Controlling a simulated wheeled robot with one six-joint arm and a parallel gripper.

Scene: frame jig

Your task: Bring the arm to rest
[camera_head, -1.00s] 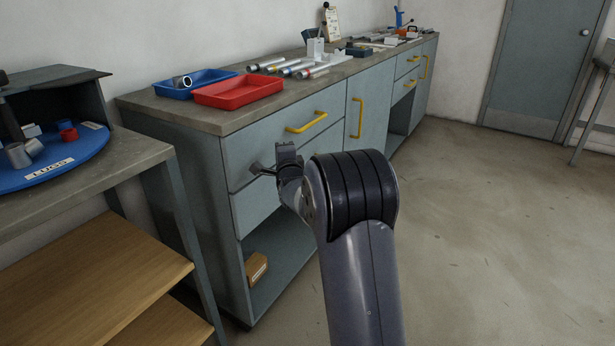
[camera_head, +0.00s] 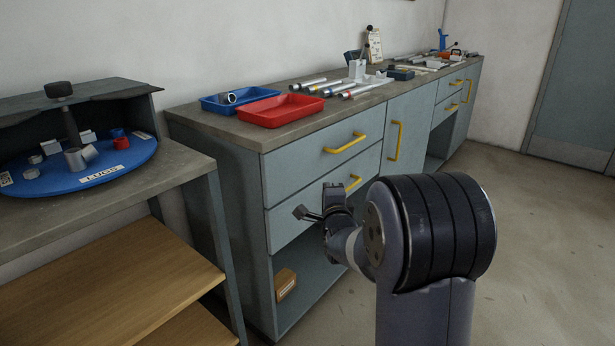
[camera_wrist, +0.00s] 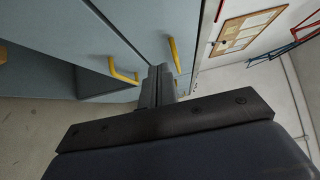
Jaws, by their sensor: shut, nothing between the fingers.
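My gripper (camera_head: 308,213) is in front of the drawer side of the grey-blue cabinet, below the level of its top. Its fingers point left in the head view. It is shut and empty. In the wrist view the closed fingers (camera_wrist: 158,85) stand together, with the cabinet's front and yellow handles beyond them. My arm is bent, and its dark ribbed joint hides part of the cabinet's lower front. I cannot tell how far the fingers are from the drawer fronts.
The cabinet top (camera_head: 240,135) holds a blue tray (camera_head: 215,104), a red tray (camera_head: 281,110) and several metal tubes. A bench with a blue turntable (camera_head: 60,178) stands at left. A small box (camera_head: 285,283) lies on the cabinet's low shelf. Open floor (camera_head: 535,250) lies at right.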

